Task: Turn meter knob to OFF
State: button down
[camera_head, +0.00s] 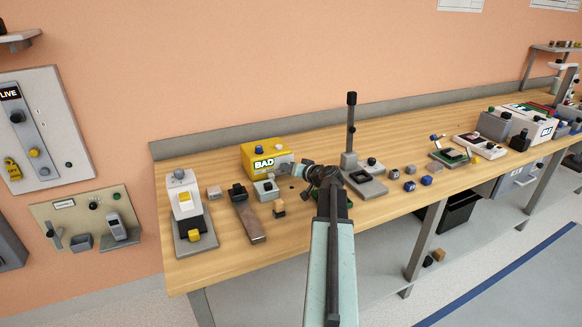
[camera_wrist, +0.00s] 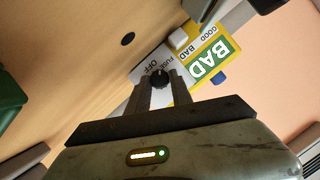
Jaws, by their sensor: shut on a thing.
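The meter (camera_head: 279,148) is a yellow box with a BAD display, standing at the back left of the workbench. In the wrist view its yellow and white face (camera_wrist: 150,98) fills the middle, with GOOD, BAD, FUSE and OFF lettering. The black round knob (camera_wrist: 160,75) sits beside the word OFF, between the fingertips of my gripper (camera_wrist: 160,86). My gripper is shut on the knob. In the head view my gripper (camera_head: 287,169) reaches the meter's front right, and the knob cannot be made out. The exact pointer direction is hard to read.
The wooden workbench (camera_head: 230,237) holds several small blocks and fixtures close around my arm. A post stand (camera_head: 351,130) rises just right of my gripper. A white device with yellow parts (camera_head: 188,213) stands at the left end. A LIVE panel (camera_head: 55,135) hangs on the wall.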

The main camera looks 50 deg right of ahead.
jog(key=n+h, duration=0.1)
jog(key=n+g, duration=0.1)
jog(key=n, duration=0.1)
jog(key=shift+a+h+p, duration=0.25)
jog(key=shift+h+p, duration=0.15)
jog(key=shift+a+n+g+h, duration=0.1)
jog(key=shift+n+g+h, duration=0.4)
jog(key=shift+n+h, duration=0.65)
jog(key=shift+n+y, duration=0.25)
jog(key=shift+n, duration=0.2)
jog(key=c, duration=1.1)
grip_release()
jog(key=shift+c, duration=0.2)
jog(key=p+v, duration=0.2)
jog(key=v, duration=0.5)
jog(key=shift+s+a+r+p, duration=0.15)
jog(key=shift+s+r+p, duration=0.05)
jog(key=shift+s+p, duration=0.2)
jog(key=shift+w+f, duration=0.1)
jog(key=shift+w, duration=0.05)
